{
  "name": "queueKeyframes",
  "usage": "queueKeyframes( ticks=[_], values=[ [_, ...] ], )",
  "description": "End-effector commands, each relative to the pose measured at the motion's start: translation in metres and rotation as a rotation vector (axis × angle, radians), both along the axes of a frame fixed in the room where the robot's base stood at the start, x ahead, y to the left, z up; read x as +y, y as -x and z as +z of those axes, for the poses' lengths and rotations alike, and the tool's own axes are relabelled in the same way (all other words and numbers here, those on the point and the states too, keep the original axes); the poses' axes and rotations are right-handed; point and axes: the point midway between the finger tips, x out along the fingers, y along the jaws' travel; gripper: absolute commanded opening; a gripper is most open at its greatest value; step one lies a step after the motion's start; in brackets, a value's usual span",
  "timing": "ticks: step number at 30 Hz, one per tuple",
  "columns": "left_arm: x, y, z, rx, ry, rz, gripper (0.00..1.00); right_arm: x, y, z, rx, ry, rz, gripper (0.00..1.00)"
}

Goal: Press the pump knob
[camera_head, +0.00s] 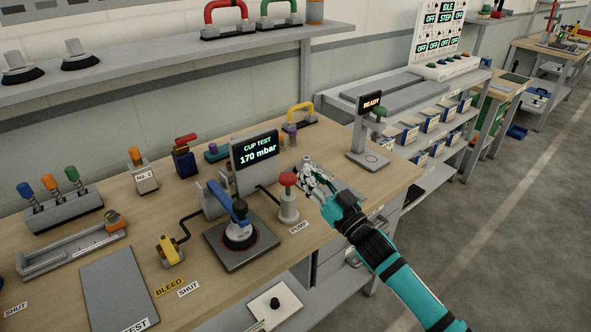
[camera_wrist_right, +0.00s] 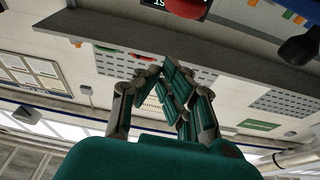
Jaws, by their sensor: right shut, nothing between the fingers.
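The pump knob (camera_head: 288,179) is a red mushroom cap on a grey post, with a "PUMP" label (camera_head: 299,227) in front of it on the bench. My right gripper (camera_head: 308,170) is just right of the knob at about cap height, its fingers pointing up and left. It is shut and empty; I cannot tell whether it touches the cap. In the right wrist view the closed fingers (camera_wrist_right: 165,72) point up, and a red rounded part, which looks like the knob (camera_wrist_right: 185,7), shows at the top edge. My left gripper is not in view.
The "CUP TEST" display (camera_head: 255,148) reads 170 mbar behind the knob. A suction cup with a blue lever (camera_head: 238,207) stands on a plate to the left. A "READY" stand (camera_head: 370,103) is at the right. A shelf (camera_head: 170,66) runs above the bench (camera_head: 330,241).

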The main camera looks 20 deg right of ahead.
Motion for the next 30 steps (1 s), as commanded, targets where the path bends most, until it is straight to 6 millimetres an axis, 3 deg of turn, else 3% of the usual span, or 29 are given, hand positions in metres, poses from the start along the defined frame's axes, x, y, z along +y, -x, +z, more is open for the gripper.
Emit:
queueKeyframes(
  ticks=[4,9,12,16,30],
  values=[
    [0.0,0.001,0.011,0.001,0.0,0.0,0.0,0.011,-0.032,0.014,-0.003,-0.001,0.0,0.0],
    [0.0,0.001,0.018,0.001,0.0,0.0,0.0,0.021,-0.06,0.018,0.003,-0.001,0.0,0.0],
    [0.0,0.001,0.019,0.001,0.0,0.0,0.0,0.021,-0.056,-0.004,0.006,-0.001,0.0,0.0],
    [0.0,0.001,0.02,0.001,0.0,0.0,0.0,0.021,-0.055,-0.016,0.002,0.0,-0.001,0.0],
    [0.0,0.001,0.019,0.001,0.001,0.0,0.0,0.021,-0.054,-0.023,0.001,0.001,0.0,0.0]
  ],
)
